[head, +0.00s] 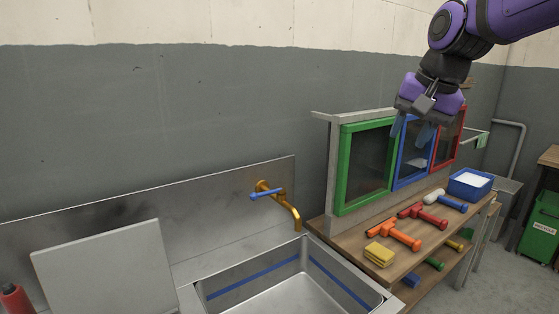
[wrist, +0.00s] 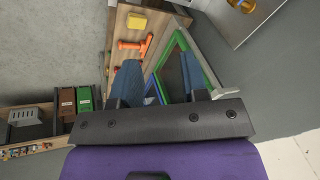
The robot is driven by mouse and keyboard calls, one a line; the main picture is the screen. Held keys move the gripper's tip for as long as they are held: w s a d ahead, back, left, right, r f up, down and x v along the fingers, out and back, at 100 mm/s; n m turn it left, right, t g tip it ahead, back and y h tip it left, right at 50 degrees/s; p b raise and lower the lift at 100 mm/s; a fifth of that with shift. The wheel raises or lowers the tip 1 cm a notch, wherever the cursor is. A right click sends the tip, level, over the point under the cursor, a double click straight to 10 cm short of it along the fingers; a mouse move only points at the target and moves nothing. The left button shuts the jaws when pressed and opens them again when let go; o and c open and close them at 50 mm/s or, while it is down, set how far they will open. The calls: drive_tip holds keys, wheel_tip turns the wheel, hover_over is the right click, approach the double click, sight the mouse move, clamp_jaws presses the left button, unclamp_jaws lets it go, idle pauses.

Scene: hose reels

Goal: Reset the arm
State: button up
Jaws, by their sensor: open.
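My purple arm hangs in from the top right in the head view. My gripper (head: 412,133) points down with its blue-grey fingers apart, in front of the upper part of the framed panels. In the wrist view my gripper (wrist: 160,80) shows two blue fingers spread wide with nothing between them. Behind it stand a green-framed panel (head: 345,180), a blue-framed panel (head: 401,172) and a red-framed panel (head: 457,140). My gripper hides part of the blue and red frames.
A wooden bench (head: 350,250) bears a yellow sponge (head: 379,254), an orange spray nozzle (head: 395,235), a red one (head: 424,215), a blue one (head: 451,201) and a blue tray (head: 470,195). A sink (head: 290,292) with a brass tap (head: 283,203) is left. A green bin (head: 540,228) stands right.

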drive_tip(key=s+d+f+n+h, duration=0.1)
drive_tip(key=s+d+f+n, duration=0.1)
drive_tip(key=s, duration=0.8)
drive_tip(key=s+d+f+n+t, duration=0.1)
drive_tip(key=s+d+f, duration=0.3)
drive_tip(key=s, duration=0.6)
drive_tip(key=shift+s+d+f+n+h, duration=0.3)
drive_tip(key=shift+s+n+h, duration=0.1)
drive_tip(key=shift+n, duration=0.5)
drive_tip(key=shift+a, duration=0.2)
